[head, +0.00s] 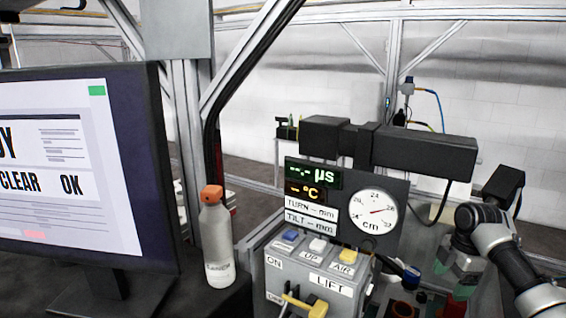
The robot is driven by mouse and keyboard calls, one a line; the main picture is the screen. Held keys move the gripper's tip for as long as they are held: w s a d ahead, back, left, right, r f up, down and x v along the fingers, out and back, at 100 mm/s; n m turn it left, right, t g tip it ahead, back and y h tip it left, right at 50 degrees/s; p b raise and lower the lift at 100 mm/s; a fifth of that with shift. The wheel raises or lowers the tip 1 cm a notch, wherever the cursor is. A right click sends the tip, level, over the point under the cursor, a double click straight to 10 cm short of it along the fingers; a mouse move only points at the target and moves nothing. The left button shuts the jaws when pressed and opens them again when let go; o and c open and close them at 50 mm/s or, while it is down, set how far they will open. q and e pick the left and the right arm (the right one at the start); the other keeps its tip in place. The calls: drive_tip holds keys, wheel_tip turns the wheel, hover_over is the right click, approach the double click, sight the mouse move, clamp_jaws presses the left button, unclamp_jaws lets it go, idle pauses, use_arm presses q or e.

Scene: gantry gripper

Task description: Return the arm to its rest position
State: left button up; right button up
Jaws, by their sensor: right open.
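My right arm (508,250) comes in from the right edge, with its dark wrist joint above a small grey-green end. My right gripper (456,279) points down at the lower right, over the cluttered bench area to the right of the control box. It is open, and I see nothing held in it. Its fingertips are small and hard to make out. My left gripper is not in view.
A grey control box (315,277) with coloured buttons and a yellow lever stands at centre, below a readout panel with a round dial (373,211). A white bottle (215,240) with an orange cap and a monitor (75,170) stand left. A black beam (420,150) crosses above.

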drive_tip(key=s+a+f+m+t, duration=0.1)
drive_tip(key=s+a+f+m, duration=0.4)
drive_tip(key=s+a+f, duration=1.3)
drive_tip(key=s+r+m+t+h, duration=0.1)
drive_tip(key=s+r+m+t, duration=0.25)
drive_tip(key=s+m, duration=1.15)
drive_tip(key=s+f+n+g+b, duration=0.1)
drive_tip(key=s+f+n, duration=0.1)
drive_tip(key=f, duration=1.1)
drive_tip(key=s+f+n+g+b, duration=0.1)
drive_tip(key=s+f+n, duration=0.15)
drive_tip(key=f, duration=1.15)
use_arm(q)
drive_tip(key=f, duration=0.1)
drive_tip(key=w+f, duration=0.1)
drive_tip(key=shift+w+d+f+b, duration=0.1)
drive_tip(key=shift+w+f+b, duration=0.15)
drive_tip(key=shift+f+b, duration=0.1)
use_arm(e)
drive_tip(key=s+d+f+g, duration=0.1)
drive_tip(key=s+d+f, duration=0.1)
drive_tip(key=s+f, duration=1.5)
drive_tip(key=shift+d+f, duration=0.25)
drive_tip(key=shift+f, duration=0.15)
